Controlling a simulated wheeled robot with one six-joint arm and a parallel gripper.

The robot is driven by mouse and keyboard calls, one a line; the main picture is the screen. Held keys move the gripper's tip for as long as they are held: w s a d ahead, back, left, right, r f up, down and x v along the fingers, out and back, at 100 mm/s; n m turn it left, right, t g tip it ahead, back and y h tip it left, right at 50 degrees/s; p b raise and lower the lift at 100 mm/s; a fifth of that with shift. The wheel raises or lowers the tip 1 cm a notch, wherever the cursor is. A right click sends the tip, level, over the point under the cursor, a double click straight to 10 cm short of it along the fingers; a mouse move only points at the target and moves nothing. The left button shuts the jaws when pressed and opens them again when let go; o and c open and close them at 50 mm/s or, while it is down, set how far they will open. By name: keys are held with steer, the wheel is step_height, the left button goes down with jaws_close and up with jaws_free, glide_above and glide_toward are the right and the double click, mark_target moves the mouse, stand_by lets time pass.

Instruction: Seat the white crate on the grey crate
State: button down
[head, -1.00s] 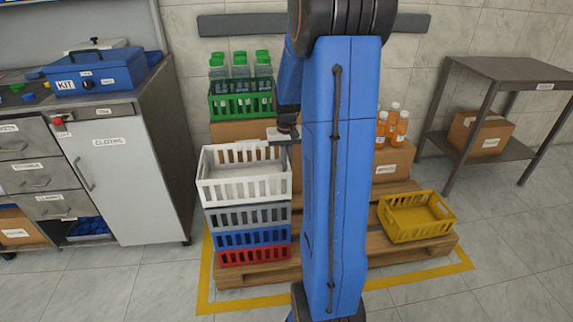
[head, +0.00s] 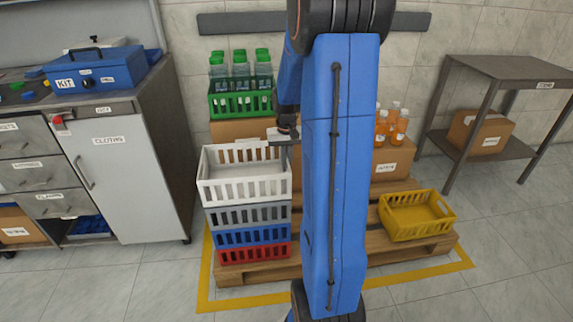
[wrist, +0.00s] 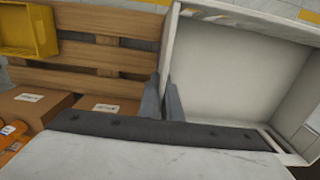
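The white crate (head: 245,188) is at the top of a stack, directly above the grey crate (head: 247,216). It looks level and lined up with the grey crate. From here I cannot tell whether it is fully seated or has a small gap under it. My gripper (head: 283,141) is at the white crate's back right side. In the wrist view my gripper's fingers (wrist: 166,98) are on either side of the white crate's wall (wrist: 169,45), close against it. The crate's empty inside shows to the right. The arm hides part of the area right of the stack.
Below are a blue crate (head: 252,237) and a red crate (head: 253,255) on a wooden pallet (head: 330,260). A green crate (head: 240,106) with bottles stands behind on a cardboard box. A yellow crate (head: 416,237) sits at the pallet's right. A cabinet (head: 130,185) stands left.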

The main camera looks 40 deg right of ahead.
steer(key=shift+f, duration=0.2)
steer(key=c, duration=1.9)
jaws_free()
step_height(320, 180, up, 17)
steer(key=shift+r, duration=0.2)
steer(key=shift+a, duration=0.1)
